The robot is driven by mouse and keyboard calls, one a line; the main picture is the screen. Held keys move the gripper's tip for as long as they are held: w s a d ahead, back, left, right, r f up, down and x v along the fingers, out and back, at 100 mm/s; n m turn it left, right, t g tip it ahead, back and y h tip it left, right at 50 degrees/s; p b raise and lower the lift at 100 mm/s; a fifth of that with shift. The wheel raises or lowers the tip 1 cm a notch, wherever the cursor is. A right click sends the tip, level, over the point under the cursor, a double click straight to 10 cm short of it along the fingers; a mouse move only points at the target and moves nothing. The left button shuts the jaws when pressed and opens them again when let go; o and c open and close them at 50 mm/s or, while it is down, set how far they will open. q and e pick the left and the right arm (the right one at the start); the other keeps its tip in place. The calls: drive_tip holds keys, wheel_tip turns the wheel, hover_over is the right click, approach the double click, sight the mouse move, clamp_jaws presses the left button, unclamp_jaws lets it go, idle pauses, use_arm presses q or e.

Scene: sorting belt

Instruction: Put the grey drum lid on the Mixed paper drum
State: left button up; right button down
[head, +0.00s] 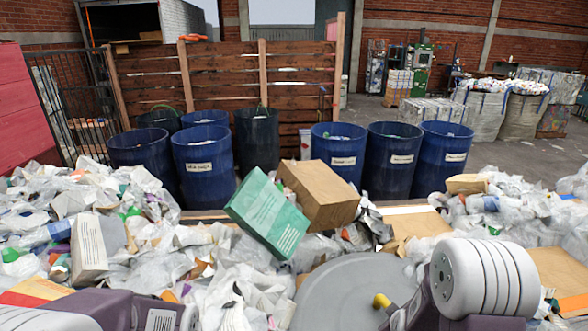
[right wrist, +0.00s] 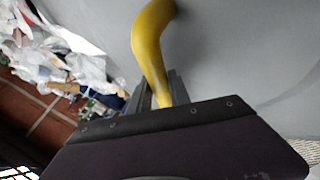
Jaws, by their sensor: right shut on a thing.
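The grey drum lid (head: 345,290) is a large flat disc low in the middle of the head view, in front of the waste heap. It fills much of the right wrist view (right wrist: 240,60) as a grey surface. My right gripper (head: 388,306) is shut on its yellow handle (head: 380,299); the handle also runs between the fingers in the wrist view (right wrist: 152,55). Blue drums stand beyond the heap; labelled ones are at left (head: 205,180), centre (head: 338,148), right of centre (head: 391,175) and right (head: 441,175). The label words are too small to read surely. My left gripper's fingers are not visible.
A heap of paper and plastic waste (head: 110,215) lies between me and the drums. A green box (head: 265,213) and a brown carton (head: 318,195) stick up from it. A wooden fence (head: 225,80) stands behind the drums. Concrete floor (head: 520,155) is open at right.

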sight(361, 316)
drive_tip(key=a+f+n+y+b, duration=0.1)
drive_tip(key=a+b, duration=0.1)
drive_tip(key=w+a+f+n+b, duration=0.1)
drive_tip(key=a+b, duration=0.2)
drive_tip(key=w+a+f+n+y+b, duration=0.1)
drive_tip(key=a+b, duration=0.2)
drive_tip(key=shift+a+n+t+y, duration=0.2)
drive_tip(key=shift+n+t+y, duration=0.1)
drive_tip(key=shift+t, duration=0.1)
drive_tip(key=shift+s+a+r+b, duration=0.1)
drive_tip(key=shift+a+b, duration=0.4)
drive_tip(key=shift+a, duration=0.05)
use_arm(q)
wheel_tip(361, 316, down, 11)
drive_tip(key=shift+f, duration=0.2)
use_arm(e)
drive_tip(key=shift+a+r+n, duration=0.1)
drive_tip(key=shift+n, duration=0.2)
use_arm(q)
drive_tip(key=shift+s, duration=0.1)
